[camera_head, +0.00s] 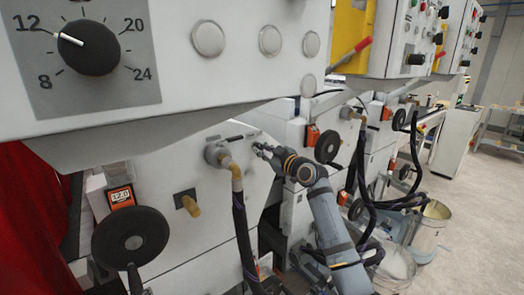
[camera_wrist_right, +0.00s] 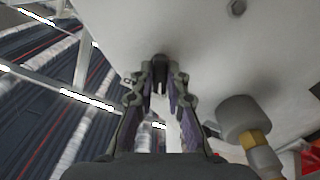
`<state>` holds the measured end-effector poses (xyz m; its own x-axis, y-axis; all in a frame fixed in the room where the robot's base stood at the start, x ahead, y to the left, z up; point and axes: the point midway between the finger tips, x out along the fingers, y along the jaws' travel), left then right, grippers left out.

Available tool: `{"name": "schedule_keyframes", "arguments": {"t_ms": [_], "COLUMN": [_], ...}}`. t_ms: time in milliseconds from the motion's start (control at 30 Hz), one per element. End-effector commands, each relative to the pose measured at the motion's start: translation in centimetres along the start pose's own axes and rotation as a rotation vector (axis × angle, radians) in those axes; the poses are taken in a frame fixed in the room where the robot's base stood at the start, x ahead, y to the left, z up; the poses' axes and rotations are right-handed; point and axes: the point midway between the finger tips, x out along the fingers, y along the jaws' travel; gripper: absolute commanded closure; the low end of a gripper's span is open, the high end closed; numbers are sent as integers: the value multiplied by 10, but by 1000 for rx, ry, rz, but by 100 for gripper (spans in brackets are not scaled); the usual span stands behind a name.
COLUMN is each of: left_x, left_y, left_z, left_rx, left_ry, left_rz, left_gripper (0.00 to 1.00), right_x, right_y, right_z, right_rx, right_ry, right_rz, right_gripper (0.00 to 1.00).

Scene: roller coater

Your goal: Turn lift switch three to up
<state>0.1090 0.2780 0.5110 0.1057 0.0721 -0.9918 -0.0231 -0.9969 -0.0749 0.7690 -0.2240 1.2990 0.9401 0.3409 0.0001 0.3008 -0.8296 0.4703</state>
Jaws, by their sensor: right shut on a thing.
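My right gripper (camera_head: 262,150) reaches the white lower panel (camera_head: 190,160) of the machine, just right of a grey hose fitting (camera_head: 217,152). In the right wrist view, my right gripper (camera_wrist_right: 160,78) has its two fingers closed around a small dark switch (camera_wrist_right: 160,58) on the white panel. The fingers hide the sides of the switch, and I cannot read which way it points. In the head view the switch is hidden behind the gripper. My left gripper is not in view.
A black hose (camera_head: 243,235) hangs from the fitting, close left of my right arm. A black handwheel (camera_head: 130,240) and a brass-coloured knob (camera_head: 188,203) are at the left. A large dial (camera_head: 88,47) is on the overhanging upper panel. Metal buckets (camera_head: 430,228) stand at the right.

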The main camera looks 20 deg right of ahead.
Motion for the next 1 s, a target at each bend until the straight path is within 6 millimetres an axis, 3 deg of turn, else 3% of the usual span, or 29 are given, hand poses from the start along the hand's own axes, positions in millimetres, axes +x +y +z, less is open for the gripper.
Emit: {"name": "schedule_keyframes", "arguments": {"t_ms": [467, 1000], "left_x": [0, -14], "left_y": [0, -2], "left_z": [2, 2], "left_rx": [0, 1], "left_ry": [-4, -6], "left_rz": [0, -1], "left_gripper": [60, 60], "right_x": [0, 0], "right_y": [0, -1], "right_z": [0, -1], "right_rx": [350, 823], "right_ry": [-1, -3], "right_rz": [-1, -1], "right_gripper": [100, 100]}}
